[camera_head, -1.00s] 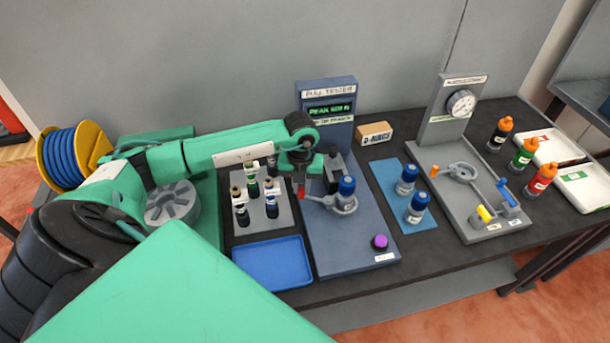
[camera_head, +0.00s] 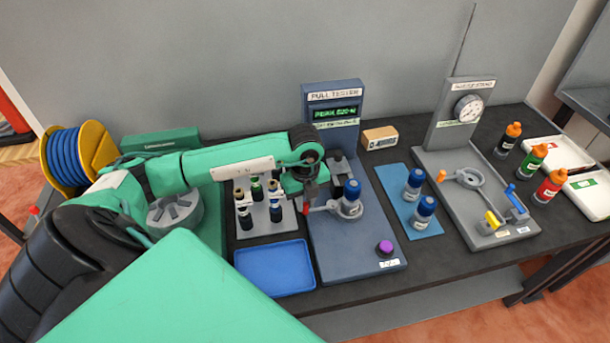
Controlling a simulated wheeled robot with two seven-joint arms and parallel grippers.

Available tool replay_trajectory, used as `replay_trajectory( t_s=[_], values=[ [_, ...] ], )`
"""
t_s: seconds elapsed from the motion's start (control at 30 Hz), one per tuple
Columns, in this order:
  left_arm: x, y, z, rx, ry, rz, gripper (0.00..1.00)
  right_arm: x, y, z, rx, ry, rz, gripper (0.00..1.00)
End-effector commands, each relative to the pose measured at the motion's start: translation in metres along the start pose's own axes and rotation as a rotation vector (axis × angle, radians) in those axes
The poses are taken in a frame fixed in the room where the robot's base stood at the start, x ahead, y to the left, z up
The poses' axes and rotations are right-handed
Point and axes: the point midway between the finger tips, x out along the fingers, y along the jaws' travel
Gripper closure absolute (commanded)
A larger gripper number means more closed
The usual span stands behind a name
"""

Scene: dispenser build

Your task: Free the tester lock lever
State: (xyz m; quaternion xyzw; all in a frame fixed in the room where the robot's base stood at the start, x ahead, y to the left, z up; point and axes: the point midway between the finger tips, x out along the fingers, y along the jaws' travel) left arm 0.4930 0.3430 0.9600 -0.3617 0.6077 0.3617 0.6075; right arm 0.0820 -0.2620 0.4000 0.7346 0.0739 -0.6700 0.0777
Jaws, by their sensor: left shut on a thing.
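The blue-grey pull tester (camera_head: 355,250) stands in the middle of the table with a lit display on its upright. A bottle with a blue cap (camera_head: 351,190) stands upright in the ring holder on its base. The lock lever (camera_head: 306,209), with a red end, is at the left of the ring and mostly hidden by my gripper. My left gripper (camera_head: 309,196) comes in from the left, low over the tester's left edge, shut on the lever; its fingertips are hard to make out. My right gripper is not in view.
A rack of small bottles (camera_head: 243,216) and an empty blue tray (camera_head: 274,267) are left of the tester. A purple knob (camera_head: 385,247) is at its front. Blue-capped bottles (camera_head: 423,212) stand on a blue mat to its right, before a grey gauge fixture (camera_head: 450,180).

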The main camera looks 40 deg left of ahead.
Motion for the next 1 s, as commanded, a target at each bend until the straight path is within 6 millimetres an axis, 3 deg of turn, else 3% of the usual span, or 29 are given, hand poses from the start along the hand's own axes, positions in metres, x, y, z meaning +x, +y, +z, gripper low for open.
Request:
replay_trajectory(
  t_s=[0.33, 0.37, 0.47, 0.8, 1.0],
  values=[
    [0.0, 0.0, -0.001, -0.002, 0.001, 0.0, 1.0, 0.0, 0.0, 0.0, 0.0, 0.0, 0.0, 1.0],
    [0.0, 0.0, -0.001, -0.002, 0.001, 0.0, 0.79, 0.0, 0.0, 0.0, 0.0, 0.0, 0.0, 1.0],
    [0.0, 0.0, -0.001, -0.001, 0.001, 0.0, 0.6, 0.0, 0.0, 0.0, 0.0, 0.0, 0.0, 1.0],
    [-0.003, 0.0, 0.0, -0.001, 0.0, -0.001, 0.6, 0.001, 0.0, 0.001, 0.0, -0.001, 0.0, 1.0],
    [-0.03, -0.001, 0.0, 0.0, -0.003, -0.005, 0.6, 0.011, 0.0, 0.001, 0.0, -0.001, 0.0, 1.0]
  ],
)
